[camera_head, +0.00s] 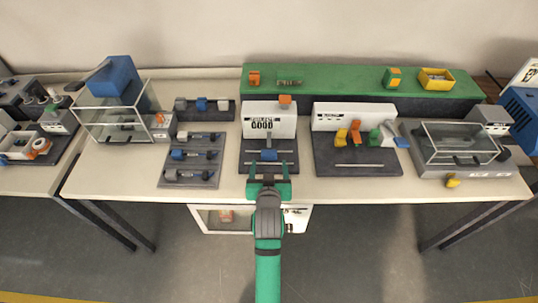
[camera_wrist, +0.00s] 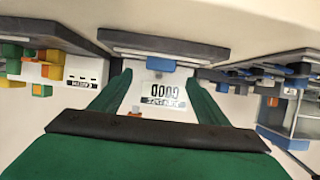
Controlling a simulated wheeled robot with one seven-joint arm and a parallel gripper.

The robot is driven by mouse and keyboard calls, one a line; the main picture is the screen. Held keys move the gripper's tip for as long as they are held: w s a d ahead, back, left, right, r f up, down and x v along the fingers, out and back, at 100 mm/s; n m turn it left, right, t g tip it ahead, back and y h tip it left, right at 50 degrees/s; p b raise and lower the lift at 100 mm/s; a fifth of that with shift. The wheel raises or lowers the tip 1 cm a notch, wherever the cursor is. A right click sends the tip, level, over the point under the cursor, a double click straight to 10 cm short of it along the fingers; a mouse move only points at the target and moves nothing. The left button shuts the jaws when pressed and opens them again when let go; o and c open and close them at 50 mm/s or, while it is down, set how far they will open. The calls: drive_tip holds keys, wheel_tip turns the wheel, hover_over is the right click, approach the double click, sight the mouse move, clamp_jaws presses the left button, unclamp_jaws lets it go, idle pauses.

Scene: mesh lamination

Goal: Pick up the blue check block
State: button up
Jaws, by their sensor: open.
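In the wrist view, which is upside down, the blue block (camera_wrist: 161,65) shows between my green fingers, near the dark base's edge. My gripper (camera_head: 269,186) is open and empty at the front edge of that station, short of the block. It also shows open in the wrist view (camera_wrist: 159,78).
A glass-walled case (camera_head: 100,118) stands at left and another (camera_head: 455,143) at right. A green shelf (camera_head: 340,82) runs along the back. An orange block (camera_head: 285,99) tops the display box.

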sight(269, 156)
drive_tip(key=shift+f+x, duration=0.1)
drive_tip(key=shift+x, duration=1.75)
drive_tip(key=shift+f+x, duration=0.15)
drive_tip(key=shift+x, duration=1.65)
drive_tip(key=shift+s, duration=0.1)
drive_tip(key=c, duration=1.2)
drive_tip(key=shift+c, duration=0.4)
drive_tip(key=shift+r, duration=0.1)
